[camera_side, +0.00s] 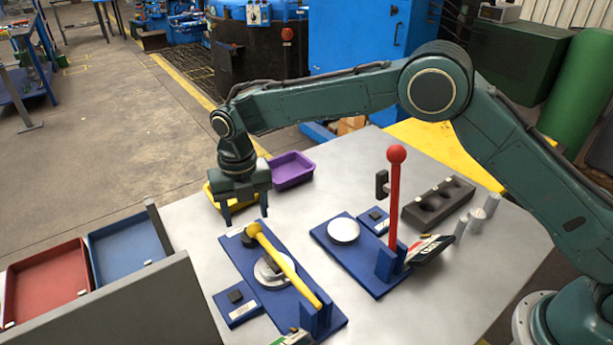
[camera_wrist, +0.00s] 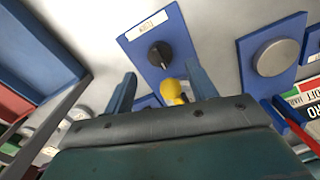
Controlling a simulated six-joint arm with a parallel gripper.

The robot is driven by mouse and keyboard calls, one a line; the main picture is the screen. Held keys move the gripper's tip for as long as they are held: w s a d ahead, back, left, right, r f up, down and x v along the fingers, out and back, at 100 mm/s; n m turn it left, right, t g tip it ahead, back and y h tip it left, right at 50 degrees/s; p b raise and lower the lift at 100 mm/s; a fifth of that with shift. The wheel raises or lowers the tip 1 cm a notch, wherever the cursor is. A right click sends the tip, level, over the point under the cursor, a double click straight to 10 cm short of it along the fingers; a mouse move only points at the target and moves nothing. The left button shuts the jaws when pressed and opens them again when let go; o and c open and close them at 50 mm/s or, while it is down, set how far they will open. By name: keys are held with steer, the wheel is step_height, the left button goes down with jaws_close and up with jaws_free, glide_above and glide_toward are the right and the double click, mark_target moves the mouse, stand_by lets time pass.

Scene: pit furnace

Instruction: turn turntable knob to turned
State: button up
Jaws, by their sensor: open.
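A round black knob (camera_wrist: 160,54) sits on a blue board, beside a white label whose text I cannot read. In the side view the knob (camera_side: 248,240) is at the far end of the blue board (camera_side: 236,252) that carries a yellow-handled lever (camera_side: 285,265) and a grey disc. My gripper (camera_side: 245,217) is open and empty, pointing down just above that end of the board. In the wrist view my gripper's fingers (camera_wrist: 162,88) stand apart, with the knob showing between and beyond them. I see no contact with the knob.
A second blue board (camera_side: 345,262) with a white disc and an upright red-knobbed lever (camera_side: 394,200) stands to the right. Purple (camera_side: 292,170) and yellow (camera_side: 213,199) trays lie behind my gripper. Red and blue bins (camera_side: 128,245) stand at left, beside a grey panel (camera_side: 150,305).

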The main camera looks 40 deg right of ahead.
steer(key=shift+f, duration=3)
steer(key=c, duration=1)
